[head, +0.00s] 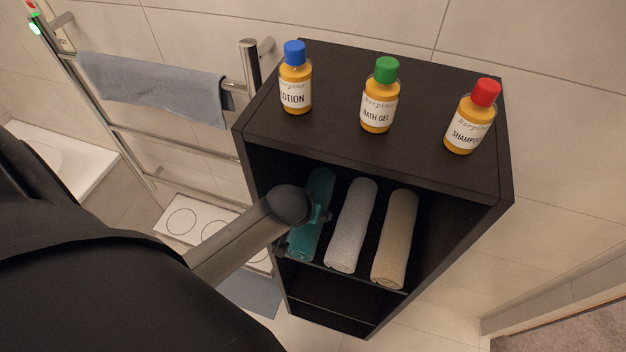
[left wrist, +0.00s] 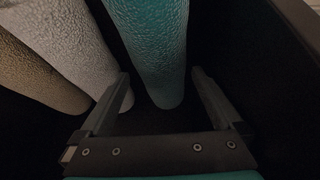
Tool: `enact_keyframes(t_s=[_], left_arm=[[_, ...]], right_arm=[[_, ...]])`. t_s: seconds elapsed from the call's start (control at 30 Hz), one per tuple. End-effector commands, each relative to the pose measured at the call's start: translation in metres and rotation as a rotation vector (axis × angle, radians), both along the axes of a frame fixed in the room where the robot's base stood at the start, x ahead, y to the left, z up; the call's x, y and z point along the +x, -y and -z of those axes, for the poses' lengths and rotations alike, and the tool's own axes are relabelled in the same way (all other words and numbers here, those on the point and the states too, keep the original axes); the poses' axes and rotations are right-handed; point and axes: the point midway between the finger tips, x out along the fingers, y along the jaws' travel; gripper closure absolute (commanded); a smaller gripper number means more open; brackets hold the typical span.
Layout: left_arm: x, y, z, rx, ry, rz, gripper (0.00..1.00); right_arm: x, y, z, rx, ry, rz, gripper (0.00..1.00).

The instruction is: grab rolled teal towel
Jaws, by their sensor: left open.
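The rolled teal towel (head: 320,187) lies on the shelf inside the dark cabinet, leftmost of three rolled towels. In the left wrist view the teal towel (left wrist: 155,42) extends away between the fingers. My left gripper (head: 303,233) is at the towel in the cabinet's open front, and my arm hides part of it. In the wrist view the left gripper (left wrist: 162,82) is open, with one finger on each side of the towel's near end. Whether either finger touches it I cannot tell. My right gripper is not in view.
A white rolled towel (head: 351,226) and a beige one (head: 394,240) lie to the right on the same shelf. The cabinet (head: 335,80) carries lotion (head: 295,78), bath gel (head: 379,96) and shampoo (head: 470,117) bottles. A towel rail (head: 180,142) stands to the left.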

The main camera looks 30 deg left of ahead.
Motion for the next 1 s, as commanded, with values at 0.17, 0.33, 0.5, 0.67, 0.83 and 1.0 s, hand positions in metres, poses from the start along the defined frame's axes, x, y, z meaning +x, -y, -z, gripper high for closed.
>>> enact_keyframes(t_s=[0.17,0.33,0.5,0.67,0.83,1.0], left_arm=[[0.014,-0.003,0.017,0.001,0.0,0.0,0.0],[0.024,-0.006,0.036,0.001,0.001,0.001,0.0],[0.028,-0.007,0.043,0.001,0.001,0.001,0.0],[0.029,-0.007,0.043,0.001,0.001,0.001,0.0],[0.029,-0.007,0.043,0.001,0.001,0.001,0.11],[0.029,-0.007,0.043,0.0,0.001,0.001,0.3]], right_arm=[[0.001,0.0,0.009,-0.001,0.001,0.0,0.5],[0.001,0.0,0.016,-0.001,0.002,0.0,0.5],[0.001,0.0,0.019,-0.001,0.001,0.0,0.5],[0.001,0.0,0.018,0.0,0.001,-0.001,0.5],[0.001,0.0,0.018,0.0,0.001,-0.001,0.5],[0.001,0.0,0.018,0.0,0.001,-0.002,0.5]])
